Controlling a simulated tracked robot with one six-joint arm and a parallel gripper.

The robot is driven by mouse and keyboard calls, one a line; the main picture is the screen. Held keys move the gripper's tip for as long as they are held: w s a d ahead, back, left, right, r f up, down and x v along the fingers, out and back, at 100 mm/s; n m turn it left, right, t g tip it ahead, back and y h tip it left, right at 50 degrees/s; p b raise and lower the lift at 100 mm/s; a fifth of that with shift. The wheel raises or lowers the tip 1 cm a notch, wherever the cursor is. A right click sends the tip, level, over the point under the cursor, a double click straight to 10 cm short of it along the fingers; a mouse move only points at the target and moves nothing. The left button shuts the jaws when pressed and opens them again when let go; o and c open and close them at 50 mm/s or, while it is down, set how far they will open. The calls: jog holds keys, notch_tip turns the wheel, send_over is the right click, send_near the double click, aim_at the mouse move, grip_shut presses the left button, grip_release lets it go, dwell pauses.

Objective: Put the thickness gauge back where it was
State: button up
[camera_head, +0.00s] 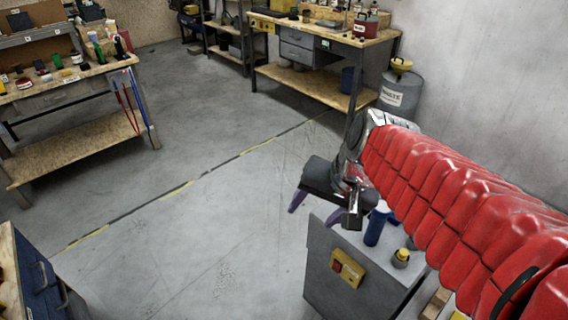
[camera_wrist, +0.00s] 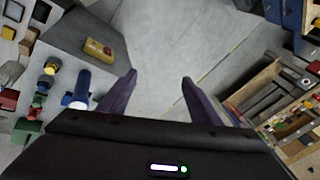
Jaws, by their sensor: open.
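I cannot pick out a thickness gauge for certain in either view. My gripper (camera_head: 316,208) has its two purple fingers spread apart, in the air to the left of and above a grey cabinet (camera_head: 345,240). In the wrist view the fingers (camera_wrist: 159,80) are wide apart with only bare floor between them, and nothing is held. A blue cylinder (camera_head: 376,226) stands on the cabinet top beside my gripper; it also shows in the wrist view (camera_wrist: 83,86). My red-sleeved arm hides part of the cabinet top.
A yellow switch box (camera_head: 347,268) is on the cabinet's side. A small yellow-topped item (camera_head: 401,257) sits on its top. A blue drawer unit (camera_head: 40,275) is at lower left. Workbenches stand at the left (camera_head: 75,78) and back (camera_head: 325,35), a waste drum (camera_head: 400,92) behind. Floor between is clear.

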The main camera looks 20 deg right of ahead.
jog(key=s+a+r+n+t+h, duration=0.1)
jog(key=s+n+h, duration=0.1)
jog(key=s+n, duration=0.4)
jog(key=shift+s+a+r, duration=0.15)
jog(key=shift+s+a, duration=0.1)
jog(key=shift+a, duration=0.1)
